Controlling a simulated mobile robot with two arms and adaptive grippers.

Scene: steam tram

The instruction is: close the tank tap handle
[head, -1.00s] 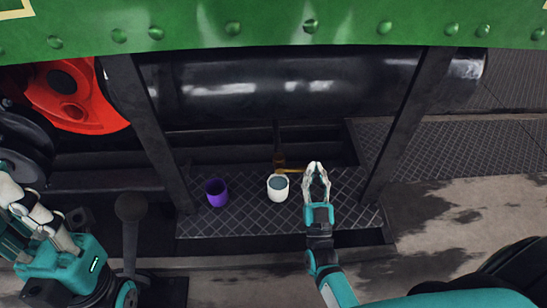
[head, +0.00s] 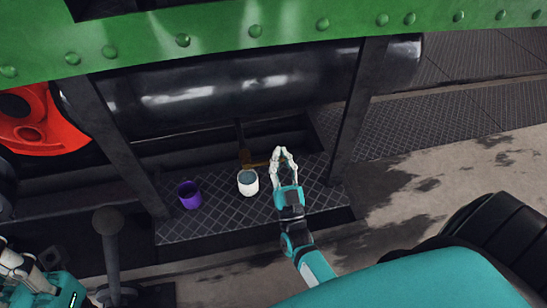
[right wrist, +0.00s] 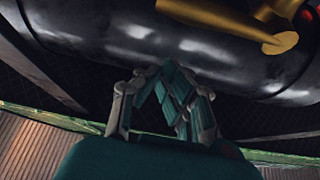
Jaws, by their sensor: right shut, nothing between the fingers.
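The brass tank tap (head: 246,159) hangs under the dark cylindrical tank (head: 250,85), above the white cup. Its handle (head: 263,164) points right, toward my right gripper. In the right wrist view the brass tap (right wrist: 225,18) shows large at the top, with a round-ended brass lever (right wrist: 280,42). My right gripper (head: 281,152) is shut and empty, just right of the handle's end in the head view. In the right wrist view its fingertips (right wrist: 168,72) meet below and left of the tap, apart from it. My left gripper (head: 22,268) is partly cut off at lower left.
The white cup (head: 248,184), grey-blue inside, and a purple cup (head: 189,196) stand on the dark tread plate (head: 225,218). Slanted dark posts (head: 118,150) (head: 357,110) flank this space. A green riveted beam (head: 220,32) crosses above. A red wheel part (head: 35,125) is at left.

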